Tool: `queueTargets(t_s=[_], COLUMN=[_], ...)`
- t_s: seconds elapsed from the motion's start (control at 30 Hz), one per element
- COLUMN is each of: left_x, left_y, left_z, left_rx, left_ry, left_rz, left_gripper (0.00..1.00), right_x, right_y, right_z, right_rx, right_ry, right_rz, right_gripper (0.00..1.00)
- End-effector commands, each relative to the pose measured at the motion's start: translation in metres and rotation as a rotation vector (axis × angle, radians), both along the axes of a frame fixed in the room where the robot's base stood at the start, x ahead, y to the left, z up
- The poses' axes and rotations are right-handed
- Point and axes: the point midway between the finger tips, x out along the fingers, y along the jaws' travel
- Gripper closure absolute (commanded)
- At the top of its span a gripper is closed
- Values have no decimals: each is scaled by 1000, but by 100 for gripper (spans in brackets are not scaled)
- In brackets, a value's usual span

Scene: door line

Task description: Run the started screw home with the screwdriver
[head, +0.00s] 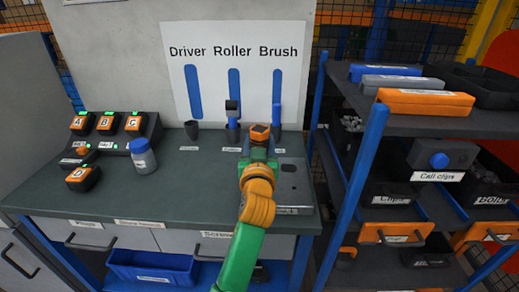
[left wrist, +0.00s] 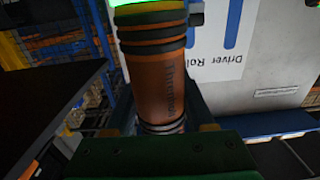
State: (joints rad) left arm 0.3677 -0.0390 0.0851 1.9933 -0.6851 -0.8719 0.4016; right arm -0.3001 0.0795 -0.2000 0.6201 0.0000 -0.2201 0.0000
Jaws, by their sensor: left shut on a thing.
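My left gripper (head: 259,147) is over the right part of the bench, beside a grey metal unit (head: 292,186). It is shut on the screwdriver, whose orange and black end (head: 260,131) shows above the jaws. In the left wrist view, the screwdriver (left wrist: 155,70) is an orange-brown cylinder with black rings and a bright green glow at its top edge. The jaws are at its lower end in that picture. The screwdriver's tip and the screw are hidden, so I cannot tell whether they touch. My right gripper is out of view.
A tool board (head: 240,70) reads Driver, Roller, Brush. Battery packs marked A, B, C stand on a charger (head: 108,143) at left; pack D (head: 82,178) and a blue-capped bottle (head: 143,156) are in front. A blue-posted shelf (head: 440,124) stands close on the right.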

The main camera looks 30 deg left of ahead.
Motion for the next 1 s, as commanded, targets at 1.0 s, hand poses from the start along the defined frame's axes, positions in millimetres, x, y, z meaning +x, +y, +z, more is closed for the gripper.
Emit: queueTargets(t_s=[1.0], left_x=[0], left_y=[0], left_z=[71], left_rx=[1], left_ry=[-3], left_rz=[0], left_gripper=[100], right_x=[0], right_y=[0], right_z=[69], right_rx=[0], right_ry=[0], right_rz=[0], right_gripper=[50])
